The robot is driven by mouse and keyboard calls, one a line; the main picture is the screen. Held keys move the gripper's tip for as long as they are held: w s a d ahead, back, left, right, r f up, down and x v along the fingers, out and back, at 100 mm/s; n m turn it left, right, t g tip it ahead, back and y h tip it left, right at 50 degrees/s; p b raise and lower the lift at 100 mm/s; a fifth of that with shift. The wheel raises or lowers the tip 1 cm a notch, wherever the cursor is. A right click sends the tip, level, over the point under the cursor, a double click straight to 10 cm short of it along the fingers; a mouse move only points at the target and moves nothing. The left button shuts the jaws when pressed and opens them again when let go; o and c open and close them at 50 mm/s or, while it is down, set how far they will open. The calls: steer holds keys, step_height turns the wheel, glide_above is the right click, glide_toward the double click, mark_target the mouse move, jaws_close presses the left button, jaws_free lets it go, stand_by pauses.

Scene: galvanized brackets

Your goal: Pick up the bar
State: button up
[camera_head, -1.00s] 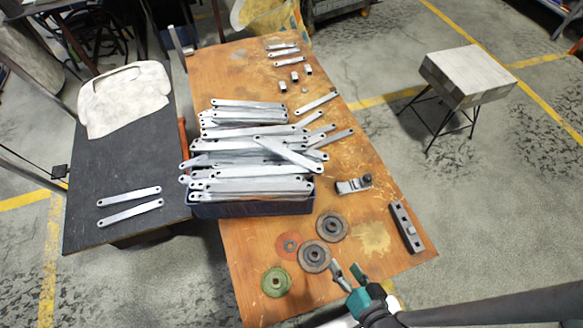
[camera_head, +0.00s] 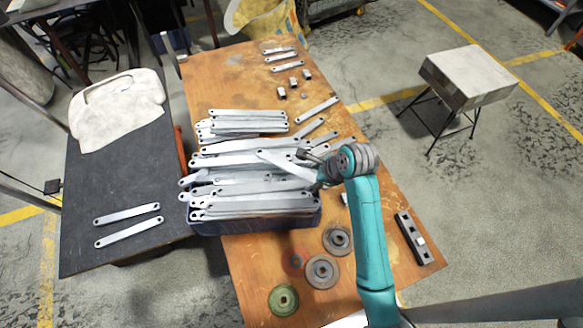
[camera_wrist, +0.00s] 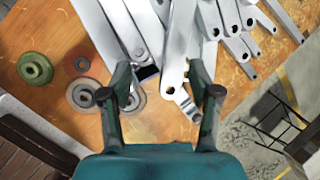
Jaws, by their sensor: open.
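Many flat grey metal bars with holes at their ends are heaped in a blue bin (camera_head: 210,228) on the wooden table. One bar (camera_head: 283,166) lies slantwise across the top of the heap, its right end at my gripper (camera_head: 315,168). In the wrist view a bar (camera_wrist: 180,45) reaches down with its holed end between the spread fingers of my gripper (camera_wrist: 163,82), nearer the right finger. My gripper is open and holds nothing. Whether a finger touches the bar cannot be told. My arm hides part of the heap's right side.
Grinding discs (camera_head: 322,271) and a green wheel (camera_head: 283,300) lie on the wooden table (camera_head: 255,262). A dark tool (camera_head: 412,238) lies at its right edge. Two bars (camera_head: 128,231) lie on the dark table (camera_head: 95,180). A stool (camera_head: 468,77) stands right.

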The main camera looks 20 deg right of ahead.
mark_target(302, 172)
step_height(302, 172, up, 4)
steer(key=w+d+m+g, duration=0.1)
steer(key=w+m, duration=0.2)
steer(key=x, duration=1)
steer(key=shift+s+d+f, duration=0.1)
steer(key=shift+d+f, duration=0.1)
steer(key=shift+f, duration=0.05)
jaws_close()
